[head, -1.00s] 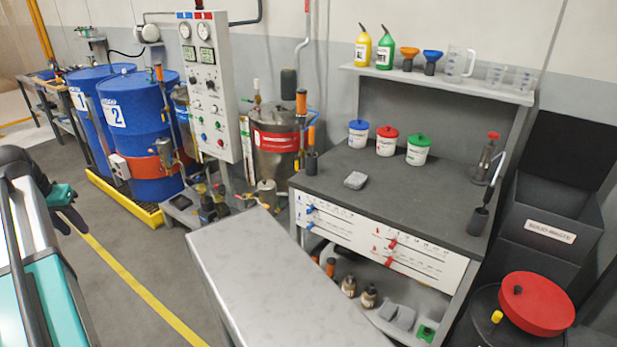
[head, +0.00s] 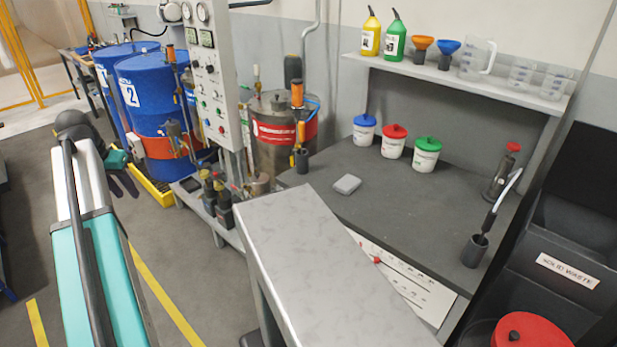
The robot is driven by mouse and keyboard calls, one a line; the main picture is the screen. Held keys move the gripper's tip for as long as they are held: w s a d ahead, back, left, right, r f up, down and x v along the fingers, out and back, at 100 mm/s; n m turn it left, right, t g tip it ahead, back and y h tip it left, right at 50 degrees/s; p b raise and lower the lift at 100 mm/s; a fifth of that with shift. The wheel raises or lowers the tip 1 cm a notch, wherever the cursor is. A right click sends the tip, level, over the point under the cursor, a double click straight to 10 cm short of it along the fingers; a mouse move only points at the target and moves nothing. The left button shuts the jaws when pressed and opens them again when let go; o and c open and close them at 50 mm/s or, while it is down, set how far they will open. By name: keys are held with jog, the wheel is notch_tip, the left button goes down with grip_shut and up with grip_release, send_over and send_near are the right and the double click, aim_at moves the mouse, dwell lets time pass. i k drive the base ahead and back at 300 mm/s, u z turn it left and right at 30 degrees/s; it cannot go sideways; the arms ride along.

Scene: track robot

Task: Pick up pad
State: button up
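A small light grey pad (head: 346,184) lies flat on the dark top of the workbench (head: 415,213), near its left end. It is in front of the lidded white tubs and apart from them. My gripper (head: 124,187) is at the far left, over the floor beside the blue drums, well away from the pad. Its two dark fingers look apart, with nothing seen between them.
A grey metal-topped table (head: 325,270) stands in front of the workbench. Tubs with blue (head: 364,130), red (head: 395,140) and green (head: 426,154) lids stand behind the pad. A brush holder (head: 475,249) is at the right. Open floor lies at left.

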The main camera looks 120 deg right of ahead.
aim_at(348, 184)
jog(key=u, duration=0.15)
jog(key=k, duration=0.75)
jog(key=z, duration=0.9)
